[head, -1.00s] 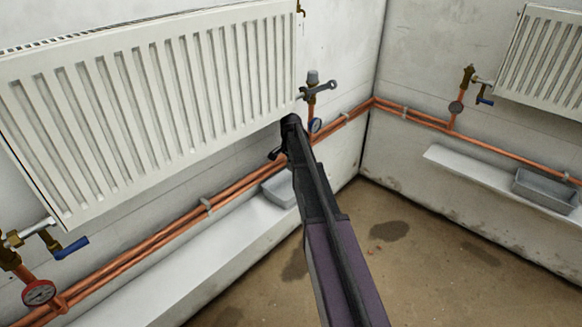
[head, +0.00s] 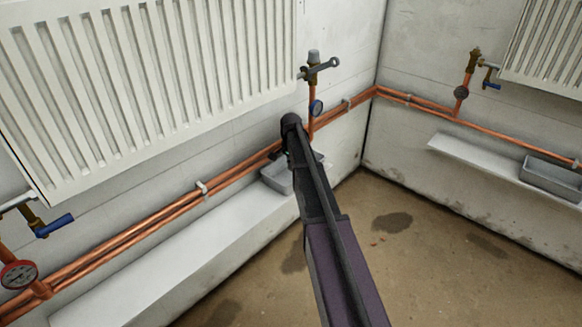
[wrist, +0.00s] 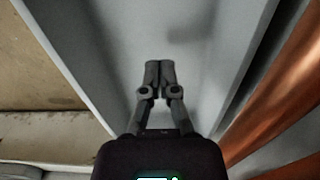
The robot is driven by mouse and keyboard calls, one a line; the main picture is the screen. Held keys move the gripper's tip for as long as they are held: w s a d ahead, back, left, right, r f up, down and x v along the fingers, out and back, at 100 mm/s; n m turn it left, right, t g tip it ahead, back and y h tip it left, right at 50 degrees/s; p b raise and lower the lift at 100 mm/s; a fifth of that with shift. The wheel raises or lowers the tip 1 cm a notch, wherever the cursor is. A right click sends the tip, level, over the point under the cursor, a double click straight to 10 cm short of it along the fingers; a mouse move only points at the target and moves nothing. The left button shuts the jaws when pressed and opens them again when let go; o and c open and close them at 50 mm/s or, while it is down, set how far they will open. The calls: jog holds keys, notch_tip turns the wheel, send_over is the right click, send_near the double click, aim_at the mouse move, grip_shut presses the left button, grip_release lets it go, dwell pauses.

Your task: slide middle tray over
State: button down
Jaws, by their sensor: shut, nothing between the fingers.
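A grey metal tray (head: 277,181) sits on the pale wall ledge under the left radiator, partly hidden behind my arm. My gripper (head: 274,156) shows only as a small dark tip beside my arm, just above the tray's far-left side in the head view. I cannot tell from there whether it touches the tray. In the wrist view my gripper (wrist: 160,66) is shut and empty, with its fingers pointing over the bare pale ledge (wrist: 190,30). A second grey tray (head: 552,178) sits on the right wall's ledge.
Copper pipes (head: 130,243) run along the wall just above the left ledge (head: 170,262). The left radiator (head: 130,80) hangs above them.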

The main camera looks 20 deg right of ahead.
aim_at(292, 176)
notch_tip(292, 176, down, 3)
jog(key=shift+r+b, duration=0.15)
jog(key=shift+b, duration=0.9)
jog(key=shift+w+d+f, duration=0.1)
jog(key=shift+d+f, duration=0.05)
jog(key=shift+f, duration=0.05)
jog(key=shift+w+d+r, duration=0.1)
jog(key=shift+w+d, duration=0.3)
jog(key=shift+d, duration=0.45)
jog(key=shift+w+d+r, duration=0.1)
jog(key=shift+w+d, duration=0.3)
jog(key=shift+d, duration=0.4)
notch_tip(292, 176, up, 9)
jog(key=p, duration=0.9)
jog(key=shift+r+p, duration=0.5)
jog(key=shift+p, duration=0.05)
